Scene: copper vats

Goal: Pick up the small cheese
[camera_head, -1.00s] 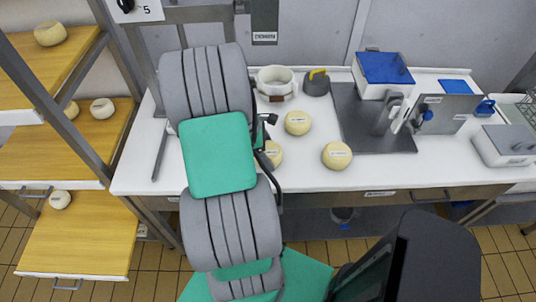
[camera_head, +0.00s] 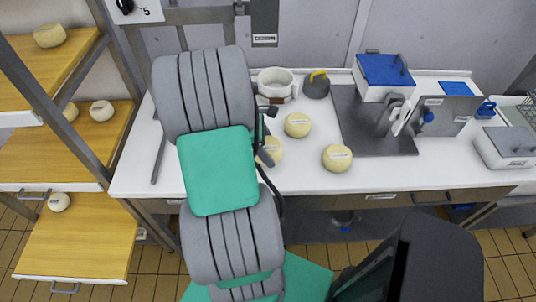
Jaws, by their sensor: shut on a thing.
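Three small round pale yellow cheeses show on the white worktop area. One cheese (camera_head: 271,150) is at the left, partly hidden behind my arm. My gripper (camera_head: 263,151) is at this cheese and shut on it; the fingertips are mostly hidden by my arm. Whether the cheese is clear of the worktop cannot be told. Another cheese (camera_head: 297,125) sits behind it to the right, and a third cheese (camera_head: 337,158) sits further right near the front edge. Both stand apart from my gripper.
The white worktop (camera_head: 310,178) is bare at its front. A white pot (camera_head: 276,84) and a grey pot with a yellow handle (camera_head: 316,86) stand at the back. A dark board (camera_head: 372,135) and blue-lidded box (camera_head: 384,70) are right. Wooden shelves (camera_head: 75,235) with cheeses stand left.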

